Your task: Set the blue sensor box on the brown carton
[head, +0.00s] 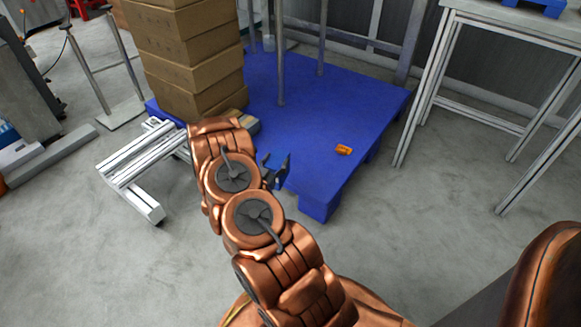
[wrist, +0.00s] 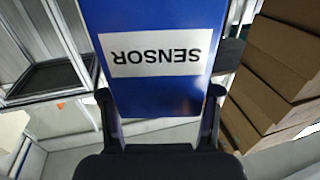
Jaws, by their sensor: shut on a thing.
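The blue sensor box (wrist: 160,88) fills the upper middle of the wrist view, its white SENSOR label upside down. My gripper (wrist: 160,97) is shut on it, one dark finger on each side. In the head view, my arm hides most of the gripper; a small dark blue piece (head: 276,170) shows beside the arm. Brown cartons (head: 190,52) stand in a stack at the upper left of the head view, beyond my gripper. Stacked cartons (wrist: 272,88) also show at the right of the wrist view, apart from the box. I cannot tell which carton the task means.
The stack stands on a blue platform (head: 330,105) with metal posts. A small orange item (head: 344,150) lies on its right part. A white metal frame (head: 140,165) is on the floor at left, and a light table (head: 520,22) stands at right.

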